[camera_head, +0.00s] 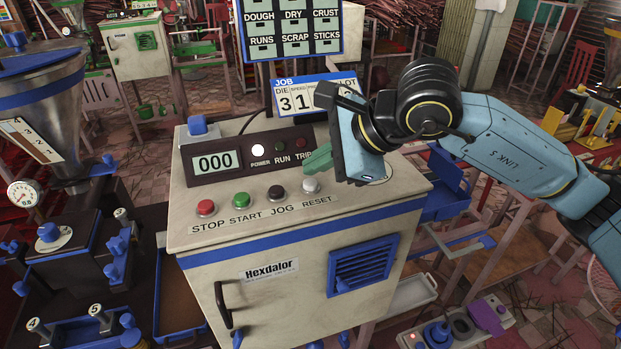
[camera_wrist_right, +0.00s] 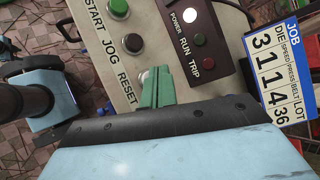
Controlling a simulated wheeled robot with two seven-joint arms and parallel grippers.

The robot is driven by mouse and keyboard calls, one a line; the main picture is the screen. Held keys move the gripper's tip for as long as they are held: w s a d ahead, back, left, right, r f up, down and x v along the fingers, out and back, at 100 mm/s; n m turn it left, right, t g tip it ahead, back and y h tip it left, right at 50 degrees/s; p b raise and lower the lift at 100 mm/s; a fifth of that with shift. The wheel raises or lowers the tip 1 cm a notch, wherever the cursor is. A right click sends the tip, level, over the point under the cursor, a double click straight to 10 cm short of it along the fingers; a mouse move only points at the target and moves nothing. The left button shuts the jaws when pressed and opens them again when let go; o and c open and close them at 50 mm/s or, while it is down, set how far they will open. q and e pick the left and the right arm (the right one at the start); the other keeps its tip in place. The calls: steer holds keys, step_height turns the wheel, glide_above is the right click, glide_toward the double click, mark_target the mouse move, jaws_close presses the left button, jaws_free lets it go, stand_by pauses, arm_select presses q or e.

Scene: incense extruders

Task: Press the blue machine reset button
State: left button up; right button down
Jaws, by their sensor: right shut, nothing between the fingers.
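The control cabinet (camera_head: 290,270) with the blue stripe and blue vent stands in the middle of the head view. Its sloped top carries a row of buttons, and the pale grey RESET button (camera_head: 311,186) is at the right end. My right gripper (camera_head: 318,160) is shut and empty, its green fingertips just behind and above the RESET button in the head view. In the wrist view the fingertips (camera_wrist_right: 157,84) partly cover the RESET button (camera_wrist_right: 143,76), beside its label. I cannot tell whether they touch it. My left gripper is not in view.
The red STOP (camera_head: 206,208), green START (camera_head: 241,199) and dark JOG (camera_head: 276,192) buttons sit left of RESET. The display (camera_head: 213,162) reads 000, and the POWER lamp (camera_head: 258,151) is lit white. The JOB card (camera_head: 298,97) stands behind the panel. A hopper machine (camera_head: 40,100) stands left.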

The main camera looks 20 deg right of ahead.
mark_target(317, 184)
steer(key=shift+r+p, duration=1.35)
steer(key=shift+r, duration=1.15)
